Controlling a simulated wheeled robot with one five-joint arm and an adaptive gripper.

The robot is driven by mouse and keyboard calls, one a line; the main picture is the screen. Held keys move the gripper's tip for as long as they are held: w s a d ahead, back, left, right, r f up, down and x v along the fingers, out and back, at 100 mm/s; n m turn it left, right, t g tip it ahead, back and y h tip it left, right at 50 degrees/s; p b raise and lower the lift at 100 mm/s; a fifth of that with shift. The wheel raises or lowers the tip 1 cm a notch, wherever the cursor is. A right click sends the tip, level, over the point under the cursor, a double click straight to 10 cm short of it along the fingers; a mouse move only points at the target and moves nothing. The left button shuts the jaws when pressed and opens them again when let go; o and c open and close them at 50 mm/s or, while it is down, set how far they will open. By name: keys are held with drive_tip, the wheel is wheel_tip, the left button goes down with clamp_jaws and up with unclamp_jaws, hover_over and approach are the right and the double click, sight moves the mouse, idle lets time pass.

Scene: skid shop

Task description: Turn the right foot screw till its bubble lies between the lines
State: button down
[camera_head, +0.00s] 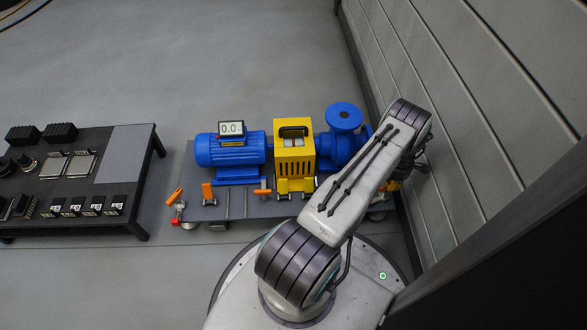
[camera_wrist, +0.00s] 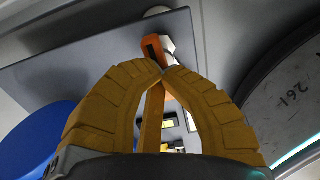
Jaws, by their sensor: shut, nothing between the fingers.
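My gripper's two yellow fingers (camera_wrist: 163,72) are shut, tips together, with nothing held between them. In the wrist view an orange part with a dark face (camera_wrist: 151,47) lies just past the fingertips, near the edge of the grey skid plate (camera_wrist: 95,50). An orange bar (camera_wrist: 152,120) shows through the gap between the fingers; I cannot tell whether both belong to the right foot screw. A small orange patch (camera_head: 390,185) shows beside my arm at the skid's right end in the head view. My gripper is mostly hidden there. No bubble is readable.
The skid carries a blue motor (camera_head: 228,152) with a display, a yellow guard (camera_head: 294,167) and a blue pump (camera_head: 343,118). Another orange handle (camera_head: 174,197) is at its left end. A dark table (camera_head: 125,150) stands left. A panelled wall (camera_head: 465,90) is close on the right.

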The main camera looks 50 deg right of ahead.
drive_tip(key=shift+a+f, duration=0.25)
drive_tip(key=shift+f+m+b, duration=0.15)
drive_tip(key=shift+m+b, duration=0.35)
drive_tip(key=shift+m, duration=0.1)
drive_tip(key=shift+m+b, duration=0.3)
drive_tip(key=shift+m, duration=0.5)
drive_tip(key=shift+m+b, duration=0.7)
drive_tip(key=shift+m, duration=0.7)
